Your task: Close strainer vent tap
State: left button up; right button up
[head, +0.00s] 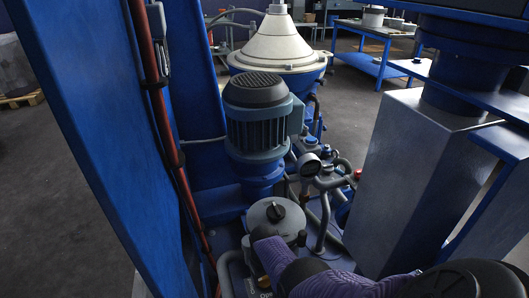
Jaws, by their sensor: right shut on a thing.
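My right arm, in a ribbed purple sleeve, reaches in from the bottom right. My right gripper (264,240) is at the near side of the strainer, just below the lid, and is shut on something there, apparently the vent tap. The jaws and the tap's handle are hidden, so I cannot tell the handle's angle. A small brass-coloured part (264,282) and a partly covered label show below. My left gripper is out of view.
A blue motor (262,125) stands behind the strainer, with a pale conical separator bowl (279,45) beyond. A pressure gauge (309,166) and grey pipes crowd the right side. A red pipe (158,110) runs down the left. A blue workbench (372,55) is far back.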

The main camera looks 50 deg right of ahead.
jog(key=shift+m, duration=0.5)
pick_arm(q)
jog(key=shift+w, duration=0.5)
pick_arm(e)
jog(key=shift+m, duration=0.5)
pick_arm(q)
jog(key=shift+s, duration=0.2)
pick_arm(e)
jog(key=o, duration=1)
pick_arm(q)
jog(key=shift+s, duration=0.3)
pick_arm(e)
jog(key=o, duration=0.3)
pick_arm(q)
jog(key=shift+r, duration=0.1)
pick_arm(e)
jog(key=shift+r, duration=0.1)
pick_arm(q)
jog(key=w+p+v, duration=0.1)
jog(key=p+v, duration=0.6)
jog(key=p, duration=0.1)
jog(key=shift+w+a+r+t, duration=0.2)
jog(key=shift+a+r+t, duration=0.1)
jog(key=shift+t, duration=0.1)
pick_arm(e)
notch_tip(320, 180, up, 10)
